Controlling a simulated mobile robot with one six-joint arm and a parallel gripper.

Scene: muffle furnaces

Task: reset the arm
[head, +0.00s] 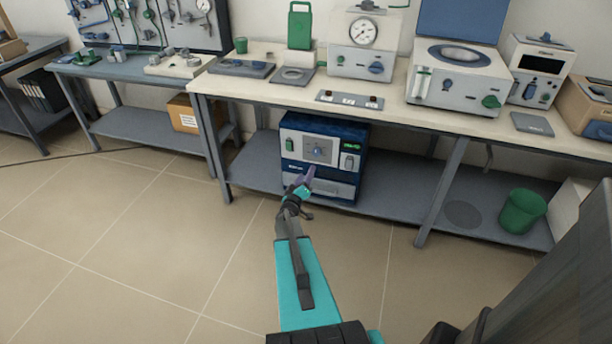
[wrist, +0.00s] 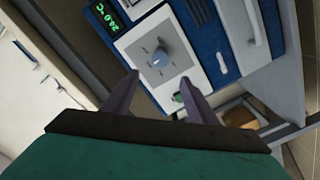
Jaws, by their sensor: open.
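My gripper (head: 305,181) is at the end of my outstretched teal arm, in front of the blue and white furnace (head: 300,160) on the lower shelf. In the wrist view my gripper (wrist: 157,78) is open, with its two purple-grey fingers apart and nothing between them. The furnace's white panel (wrist: 137,43) lies beyond the fingertips, with its round knob (wrist: 160,61) just past the gap. The lit green display (wrist: 105,15) is at the upper left there. The fingers look close to the panel; I cannot tell whether they touch it.
The bench top (head: 395,100) stands above the furnace, carrying several instruments. The lower shelf (head: 400,213) has a green bin (head: 522,212) at the right. A cardboard box (head: 184,115) sits under the left bench. The tiled floor (head: 120,235) at the left is clear.

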